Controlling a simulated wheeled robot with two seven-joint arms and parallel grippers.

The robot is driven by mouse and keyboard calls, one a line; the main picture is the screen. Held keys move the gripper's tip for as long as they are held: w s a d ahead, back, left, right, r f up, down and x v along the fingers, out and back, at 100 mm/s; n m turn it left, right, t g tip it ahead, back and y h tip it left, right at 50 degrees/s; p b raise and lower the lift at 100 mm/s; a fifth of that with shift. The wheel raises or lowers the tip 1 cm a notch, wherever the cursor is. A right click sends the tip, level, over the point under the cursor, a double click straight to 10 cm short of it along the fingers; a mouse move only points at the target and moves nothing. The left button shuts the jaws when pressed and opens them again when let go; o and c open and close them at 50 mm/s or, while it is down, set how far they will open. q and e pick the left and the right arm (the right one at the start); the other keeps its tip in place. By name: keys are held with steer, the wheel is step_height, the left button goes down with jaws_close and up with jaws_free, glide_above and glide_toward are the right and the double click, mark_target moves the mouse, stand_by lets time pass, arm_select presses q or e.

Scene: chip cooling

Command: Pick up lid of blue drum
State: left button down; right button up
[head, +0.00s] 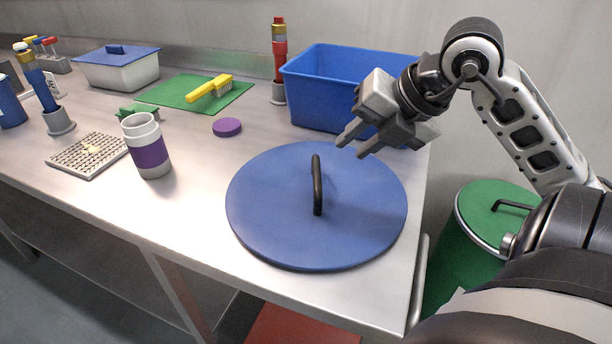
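A large round blue lid (265,215) lies flat on the metal table near its right end. A black arched handle (317,185) stands up at its middle. My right gripper (352,147) is open and empty, with its two fingers apart, above the lid's far right edge and short of the handle. My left gripper is not in view. No blue drum body is visible under or beside the lid.
A blue bin (325,90) stands behind the lid, close to my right gripper. A green drum (470,235) with a green lid stands on the floor right of the table (200,195). A white and purple jar (148,150) and a purple disc (227,127) stand to the left.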

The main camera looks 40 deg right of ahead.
mark_target(319, 172)
steer(key=x, duration=0.7)
steer(key=shift+f, duration=0.2)
steer(key=x, duration=0.4)
steer(key=shift+w+d+f+p, duration=0.1)
steer(key=shift+w+d+p, duration=0.2)
steer(key=shift+p, duration=0.1)
steer(key=shift+w+a+f, duration=0.2)
steer(key=shift+w+f, duration=0.15)
steer(key=shift+f, duration=0.15)
jaws_close()
